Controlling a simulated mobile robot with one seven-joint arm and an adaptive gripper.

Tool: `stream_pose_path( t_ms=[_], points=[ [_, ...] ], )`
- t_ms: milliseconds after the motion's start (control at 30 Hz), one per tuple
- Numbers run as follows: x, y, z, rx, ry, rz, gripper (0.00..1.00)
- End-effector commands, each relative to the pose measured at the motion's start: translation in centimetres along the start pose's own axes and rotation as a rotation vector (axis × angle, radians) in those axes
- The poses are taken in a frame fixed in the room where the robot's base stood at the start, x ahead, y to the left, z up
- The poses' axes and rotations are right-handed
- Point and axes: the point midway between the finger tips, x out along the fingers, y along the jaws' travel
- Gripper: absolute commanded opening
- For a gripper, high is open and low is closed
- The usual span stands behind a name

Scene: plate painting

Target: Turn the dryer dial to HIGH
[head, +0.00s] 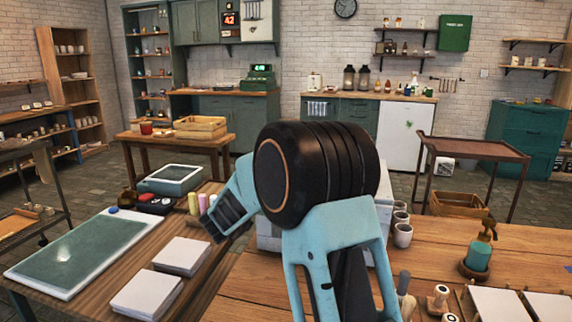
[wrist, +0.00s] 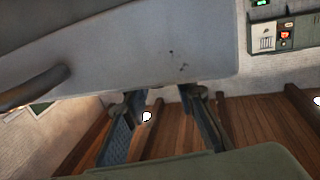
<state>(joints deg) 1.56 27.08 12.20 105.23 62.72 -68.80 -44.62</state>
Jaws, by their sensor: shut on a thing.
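In the wrist view, a pale grey panel with a scuffed face (wrist: 175,65) fills the upper part, with a dark handle (wrist: 38,88) at its left. I take it for part of the dryer, but cannot be sure. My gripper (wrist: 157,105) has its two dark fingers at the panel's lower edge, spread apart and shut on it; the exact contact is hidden. No dial can be made out. In the head view, my arm hides the gripper and most of a pale box (head: 268,238) behind it.
In the head view, a soap bottle (head: 478,256), grey cups (head: 403,234) and small tools stand on the right table. A small panel with lit displays (wrist: 284,36) shows in the wrist view.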

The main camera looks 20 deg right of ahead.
Motion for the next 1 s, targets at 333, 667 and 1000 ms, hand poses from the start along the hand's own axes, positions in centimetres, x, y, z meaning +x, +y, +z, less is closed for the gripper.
stream_pose_path(
  t_ms=[333,667,1000],
  points=[
    [0.19,-0.68,-0.89,-0.002,0.008,0.286,0.01],
    [0.40,-0.85,-0.70,-0.001,0.012,0.476,0.01],
    [0.58,-1.04,-0.68,0.002,0.015,0.603,0.01]
  ],
)
